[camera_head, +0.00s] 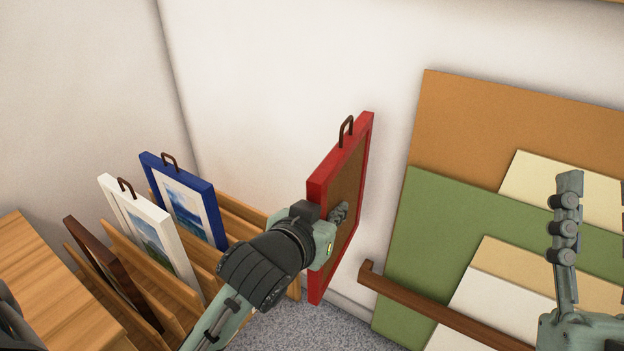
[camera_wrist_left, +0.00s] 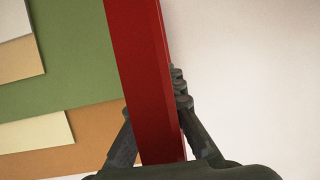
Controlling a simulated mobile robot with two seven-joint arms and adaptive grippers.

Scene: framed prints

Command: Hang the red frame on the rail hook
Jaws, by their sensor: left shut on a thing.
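The red frame (camera_head: 365,150) is upright in the head view, seen nearly edge-on, with its brown inner panel facing right and a dark hanger loop (camera_head: 346,131) on top. My left gripper (camera_head: 335,218) is shut on the frame's near upright side. In the left wrist view the fingers (camera_wrist_left: 153,105) sit on both sides of the red frame (camera_wrist_left: 140,50). The frame is held in front of the white wall, apart from the rack. No rail hook can be made out. My right gripper (camera_head: 566,220) is at the right edge, with fingers pointing up and its opening unclear.
A slotted wooden rack (camera_head: 240,212) on the left holds a blue frame (camera_head: 152,167), a white frame (camera_head: 155,216) and a dark brown frame (camera_head: 95,250). Coloured boards (camera_head: 470,110) lean on the wall at right, behind a brown wooden bar (camera_head: 420,304).

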